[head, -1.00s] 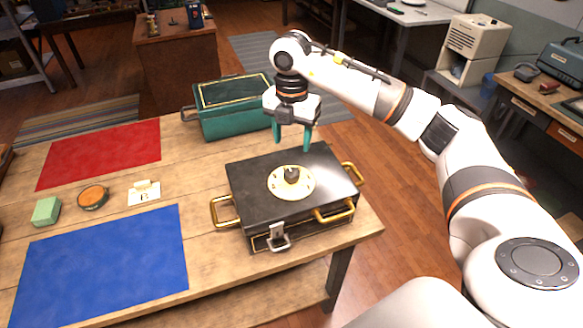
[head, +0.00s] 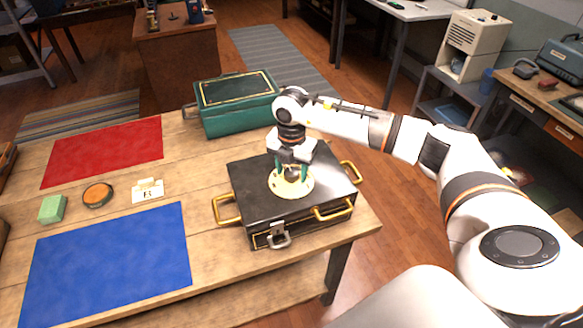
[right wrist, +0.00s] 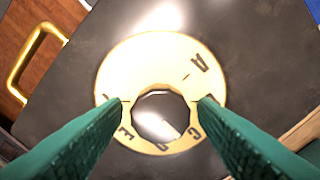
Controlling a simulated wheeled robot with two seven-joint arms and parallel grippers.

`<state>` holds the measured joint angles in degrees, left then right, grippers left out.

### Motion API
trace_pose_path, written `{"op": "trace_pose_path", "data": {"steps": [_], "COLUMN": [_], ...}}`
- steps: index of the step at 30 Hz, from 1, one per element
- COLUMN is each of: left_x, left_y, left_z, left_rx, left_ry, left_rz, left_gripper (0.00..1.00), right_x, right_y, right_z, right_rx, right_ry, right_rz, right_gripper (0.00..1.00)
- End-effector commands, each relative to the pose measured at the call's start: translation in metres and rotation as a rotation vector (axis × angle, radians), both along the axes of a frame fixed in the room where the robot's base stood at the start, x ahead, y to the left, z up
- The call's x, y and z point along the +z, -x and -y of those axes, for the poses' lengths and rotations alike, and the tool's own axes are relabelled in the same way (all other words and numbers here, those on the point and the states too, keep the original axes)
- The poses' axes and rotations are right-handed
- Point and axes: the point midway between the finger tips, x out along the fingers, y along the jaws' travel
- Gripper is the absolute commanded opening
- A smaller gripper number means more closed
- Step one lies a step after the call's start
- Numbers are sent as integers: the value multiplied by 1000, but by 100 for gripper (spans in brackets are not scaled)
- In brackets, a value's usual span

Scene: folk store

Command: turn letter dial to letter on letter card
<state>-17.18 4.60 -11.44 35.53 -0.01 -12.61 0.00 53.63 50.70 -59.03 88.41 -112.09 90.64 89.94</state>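The letter dial is a cream disc (head: 304,192) with a dark knob on the lid of a black case (head: 258,205). In the right wrist view the disc (right wrist: 150,60) has dark letters around the knob (right wrist: 160,114); an A shows at upper right, others along the bottom, partly covered. My right gripper (head: 291,178) is over the dial, pointing down. Its teal fingers (right wrist: 160,108) are spread on either side of the knob, with a small gap showing. The letter card (head: 147,194) stands on the table at left; its letter is too small to read surely. My left gripper is not in view.
The black case has brass handles and a front latch (head: 279,236). A teal box (head: 238,108) stands behind it. Red (head: 105,150) and blue (head: 108,262) mats, a green block (head: 52,209) and an orange-topped round tin (head: 97,195) lie at left.

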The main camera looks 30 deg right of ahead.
Motion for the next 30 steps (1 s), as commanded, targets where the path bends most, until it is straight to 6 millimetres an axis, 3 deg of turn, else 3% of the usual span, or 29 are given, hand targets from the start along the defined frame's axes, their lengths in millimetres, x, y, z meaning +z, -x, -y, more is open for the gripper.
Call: {"op": "trace_pose_path", "data": {"steps": [1,7,17,30], "left_x": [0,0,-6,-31], "left_y": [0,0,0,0], "left_z": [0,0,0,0], "left_rx": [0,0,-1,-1], "left_ry": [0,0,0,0], "left_rz": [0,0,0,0], "left_gripper": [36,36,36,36], "right_x": [0,1,0,-2], "right_y": [0,0,-1,-1], "right_z": [0,0,0,0], "right_rx": [0,0,55,380], "right_ry": [0,-1,0,-1], "right_rz": [0,1,2,4], "right_gripper": [44,13,13,13]}}
